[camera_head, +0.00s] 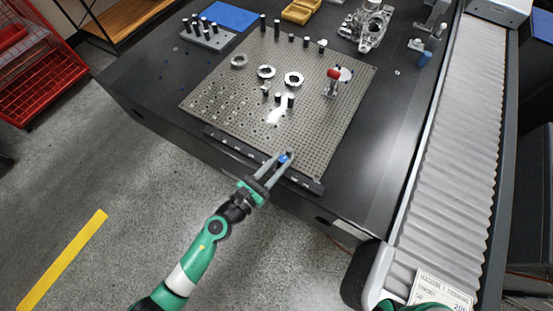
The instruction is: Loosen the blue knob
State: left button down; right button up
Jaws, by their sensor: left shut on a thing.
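The blue knob (284,158) is small and sits at the front edge of the perforated metal plate, near the dark rail. My left gripper (279,160) reaches up to it from the front, its two long grey fingers on either side of the knob and shut on it. The fingers hide part of the knob, and its thread cannot be seen. My right gripper is not in view; only a small green piece of my arm shows at the bottom right.
The perforated plate (215,97) holds several black pins, metal rings and a red-knobbed clamp (333,74). A dark rail (228,146) runs along its front. A ribbed grey bellows cover (455,130) stands to the right. A metal casting (366,25) stands at the back.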

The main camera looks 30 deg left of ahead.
pick_arm(q)
jog(key=shift+d+n+y, duration=0.15)
jog(key=shift+n+y, duration=0.35)
jog(key=shift+y, duration=0.3)
jog(key=c, duration=0.6)
grip_release()
jog(key=s+a+b, duration=0.1)
jog(key=s, duration=1)
jog(key=shift+s, duration=0.3)
